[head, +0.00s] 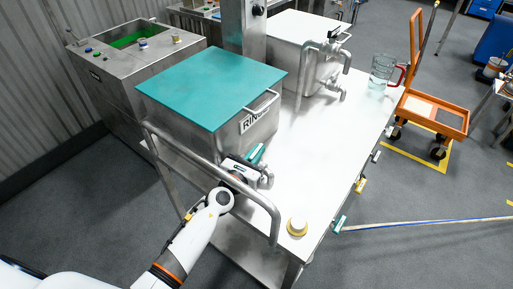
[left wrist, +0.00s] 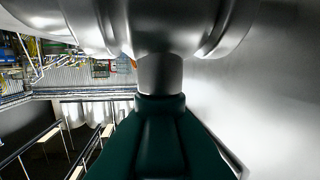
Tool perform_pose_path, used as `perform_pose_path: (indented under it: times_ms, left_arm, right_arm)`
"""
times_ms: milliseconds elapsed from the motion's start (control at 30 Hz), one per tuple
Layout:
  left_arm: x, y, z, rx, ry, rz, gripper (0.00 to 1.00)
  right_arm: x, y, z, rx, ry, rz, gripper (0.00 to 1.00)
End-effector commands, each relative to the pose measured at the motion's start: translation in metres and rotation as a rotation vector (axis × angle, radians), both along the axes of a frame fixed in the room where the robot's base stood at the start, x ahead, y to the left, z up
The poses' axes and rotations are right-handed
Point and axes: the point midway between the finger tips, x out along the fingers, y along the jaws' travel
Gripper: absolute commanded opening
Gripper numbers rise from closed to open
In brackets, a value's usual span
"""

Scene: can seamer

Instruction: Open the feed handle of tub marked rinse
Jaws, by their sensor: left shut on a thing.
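The tub marked RINSE (head: 258,120) is a steel box with a teal lid (head: 212,85), standing on the white-topped steel bench. Its feed handle (head: 257,153) is a teal lever on a steel valve low on the tub's front side. My left gripper (head: 243,167) is at this valve, shut on the handle; the fingertips are small and partly hidden. In the left wrist view a dark green handle (left wrist: 160,140) fills the lower middle, joined by a short metal stem (left wrist: 160,74) to the steel valve body (left wrist: 150,25). My right gripper is not in view.
A steel rail (head: 205,163) curves along the bench near my left arm. A second white-lidded tub (head: 300,40) with a valve stands behind. An orange cart (head: 432,110) stands right.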

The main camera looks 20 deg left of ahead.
Motion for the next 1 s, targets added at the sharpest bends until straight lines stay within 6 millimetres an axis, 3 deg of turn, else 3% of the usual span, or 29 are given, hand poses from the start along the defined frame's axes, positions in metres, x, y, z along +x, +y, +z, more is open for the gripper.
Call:
perform_pose_path:
  times_ms: [33,100,300,600,1000]
  left_arm:
    - [-0.001,-0.001,0.006,-0.004,0.005,0.034,0.0]
    - [-0.001,-0.001,0.005,-0.004,0.006,0.087,0.0]
    - [0.0,-0.002,0.002,-0.003,0.004,0.244,0.0]
    - [0.0,-0.001,-0.001,-0.002,0.002,0.432,0.0]
    - [0.0,0.0,0.0,0.0,0.001,0.526,0.0]
  right_arm:
    - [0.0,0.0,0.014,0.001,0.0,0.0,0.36]
    - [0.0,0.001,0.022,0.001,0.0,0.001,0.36]
    - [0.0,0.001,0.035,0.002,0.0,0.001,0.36]
    - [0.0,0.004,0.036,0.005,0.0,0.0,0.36]
    - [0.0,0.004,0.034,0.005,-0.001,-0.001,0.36]
